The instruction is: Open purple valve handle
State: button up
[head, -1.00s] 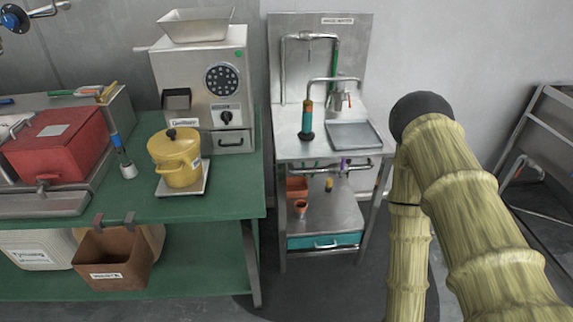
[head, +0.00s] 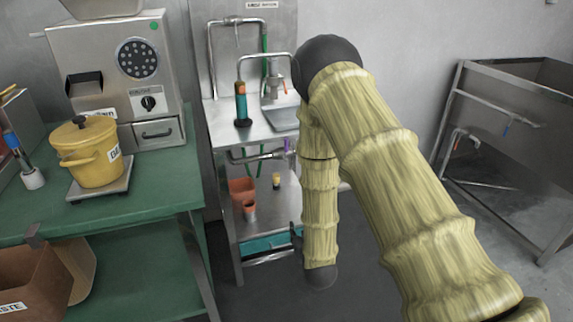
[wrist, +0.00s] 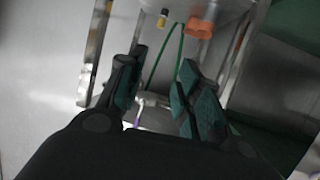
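The purple valve handle (head: 287,145) is a small upright piece on the metal pipe under the sink top in the head view, just left of my arm. In the wrist view, a pale, faintly purple thing (wrist: 141,108) shows low between the fingers; I cannot tell if it is the handle. My gripper (wrist: 158,80) is open, with its two dark teal-padded fingers spread apart and nothing held. In the head view my arm hides most of the gripper, and contact with the valve cannot be seen.
A green hose (wrist: 166,55) hangs close to the fingers. The green table (head: 130,213) stands left; a metal basin (head: 520,98) stands right.

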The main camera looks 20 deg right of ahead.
jog(key=w+r+t+b, duration=0.5)
jog(key=w+r, duration=0.2)
jog(key=w, duration=0.1)
jog(key=t+h+b, duration=0.2)
jog(key=t+b, duration=0.1)
jog(key=b, duration=0.1)
send_near(286, 145)
jog(key=shift+m, duration=0.3)
jog(key=b+x, duration=0.1)
jog(key=x, duration=0.7)
jog(key=shift+w+d+r, duration=0.1)
jog(key=shift+w+d, duration=0.05)
jog(key=shift+w, duration=0.15)
jog(key=shift+c, duration=0.4)
grip_shut()
